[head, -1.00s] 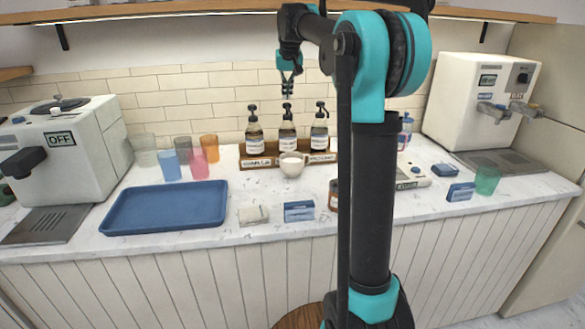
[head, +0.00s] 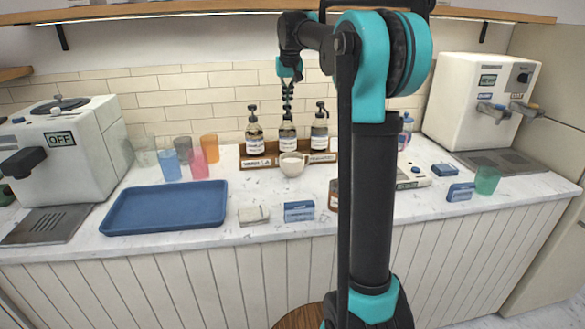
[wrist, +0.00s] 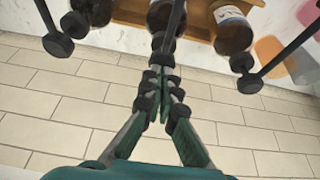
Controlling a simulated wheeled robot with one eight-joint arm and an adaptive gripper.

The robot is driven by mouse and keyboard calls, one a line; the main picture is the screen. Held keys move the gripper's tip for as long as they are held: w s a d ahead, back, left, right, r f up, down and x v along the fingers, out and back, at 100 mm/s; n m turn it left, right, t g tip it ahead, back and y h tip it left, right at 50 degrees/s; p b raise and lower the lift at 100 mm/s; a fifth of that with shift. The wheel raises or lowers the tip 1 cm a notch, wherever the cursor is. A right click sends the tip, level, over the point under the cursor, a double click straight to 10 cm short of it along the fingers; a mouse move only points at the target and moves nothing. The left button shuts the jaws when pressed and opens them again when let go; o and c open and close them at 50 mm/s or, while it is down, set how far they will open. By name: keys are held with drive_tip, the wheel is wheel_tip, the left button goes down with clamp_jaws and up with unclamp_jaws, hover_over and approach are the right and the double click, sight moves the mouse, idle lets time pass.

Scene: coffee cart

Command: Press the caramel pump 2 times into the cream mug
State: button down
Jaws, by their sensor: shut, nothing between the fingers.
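The cream mug (head: 292,167) stands upright on the counter, just in front of the rack's middle bottle. Three pump bottles stand in a wooden rack: a left one (head: 254,145), a middle one (head: 287,142) and a right one (head: 319,142). The rack's labels are too blurred to tell which is caramel. My gripper (head: 287,97) is shut and empty, pointing down on the middle bottle's black pump head, seemingly touching it. In the wrist view my shut fingertips (wrist: 160,76) lie over the middle bottle (wrist: 165,16) and hide its pump head. The mug is not visible there.
Pump heads of the side bottles are close on both sides. Several coloured cups, such as an orange one (head: 209,148), stand left of the rack. A blue tray (head: 165,210) and small boxes (head: 299,211) lie in front. Machines stand at both ends.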

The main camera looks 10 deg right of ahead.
drive_tip(key=shift+f, duration=0.45)
drive_tip(key=shift+r, duration=1.45)
drive_tip(key=shift+r, duration=3)
drive_tip(key=shift+s, duration=0.1)
